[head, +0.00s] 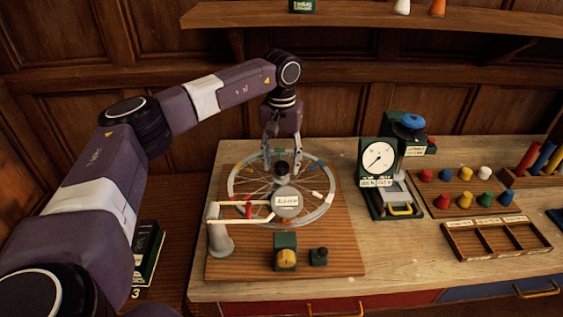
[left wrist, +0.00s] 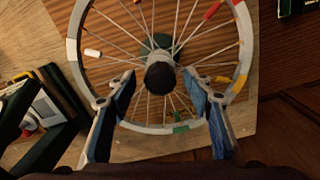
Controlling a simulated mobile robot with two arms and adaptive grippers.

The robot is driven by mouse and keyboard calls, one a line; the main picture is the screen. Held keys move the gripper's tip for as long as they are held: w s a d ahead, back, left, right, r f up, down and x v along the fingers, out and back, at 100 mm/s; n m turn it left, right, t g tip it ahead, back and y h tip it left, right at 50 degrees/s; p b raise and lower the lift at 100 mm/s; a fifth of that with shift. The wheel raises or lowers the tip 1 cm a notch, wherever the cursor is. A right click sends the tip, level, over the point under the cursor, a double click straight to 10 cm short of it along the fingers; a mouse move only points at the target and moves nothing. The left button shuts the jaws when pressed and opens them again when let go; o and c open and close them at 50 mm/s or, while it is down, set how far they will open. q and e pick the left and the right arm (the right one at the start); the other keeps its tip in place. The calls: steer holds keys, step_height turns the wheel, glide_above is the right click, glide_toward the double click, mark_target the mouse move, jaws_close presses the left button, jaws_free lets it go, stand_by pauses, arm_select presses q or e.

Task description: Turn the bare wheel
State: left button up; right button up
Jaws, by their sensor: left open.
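A spoked wheel (head: 326,210) with a grey rim and coloured markers lies flat over a wooden board (head: 345,255). Its dark round hub (head: 281,168) shows large in the left wrist view (left wrist: 160,78). My left gripper (head: 282,160) points down over the wheel's far part. It is open, with one blue-padded finger on each side of the hub in the left wrist view (left wrist: 161,88); I cannot tell whether either touches. A grey labelled disc (head: 288,201) hides part of the near wheel. My right gripper is not in view.
A grey post (head: 220,235) with red and white rods stands at the wheel's left. A yellow-knobbed box (head: 286,256) and a small black knob (head: 319,256) sit in front. Right are a dial gauge (head: 378,158), a coloured peg board (head: 455,205) and an empty divided tray (head: 497,238).

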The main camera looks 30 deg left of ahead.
arm_select(q)
step_height(320, 180, up, 12)
stand_by(0.6)
stand_by(0.4)
